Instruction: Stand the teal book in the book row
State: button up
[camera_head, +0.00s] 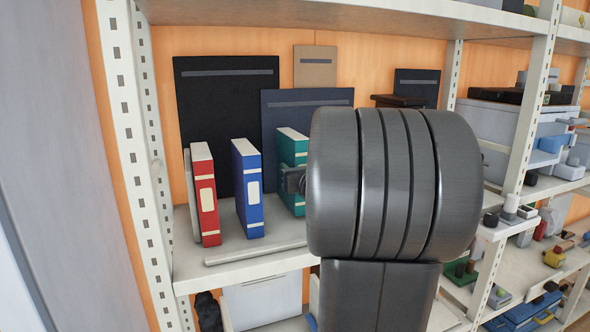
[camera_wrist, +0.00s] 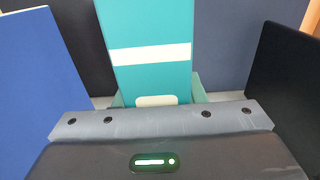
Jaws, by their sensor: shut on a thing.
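The teal book (camera_head: 289,146) is upright on the upper shelf level, to the right of the blue book (camera_head: 247,188) with a gap between them. The red book (camera_head: 204,195) stands left of the blue one. My gripper (camera_head: 294,181) is shut on the teal book; my dark arm hides its right side in the head view. The wrist view shows the teal book's spine (camera_wrist: 150,30) with white bands, straight ahead of my gripper (camera_wrist: 158,112). The blue book (camera_wrist: 38,75) is at left there. I cannot tell whether the teal book's bottom touches the shelf.
A pale lip (camera_head: 255,252) runs along the front of the shelf. Dark panels (camera_head: 225,105) stand behind the books. A black upright panel (camera_wrist: 290,85) is close on the right in the wrist view. A shelf post (camera_head: 135,130) bounds the left; bins (camera_head: 520,125) stand further right.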

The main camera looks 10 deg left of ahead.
jog(key=shift+f+b, duration=0.45)
jog(key=shift+b, duration=0.1)
dwell(0.4)
jog(key=o, duration=1.3)
jog(key=shift+s, duration=0.1)
jog(key=b+v, duration=0.1)
jog(key=v, duration=1.2)
jog(key=shift+s+d, duration=0.3)
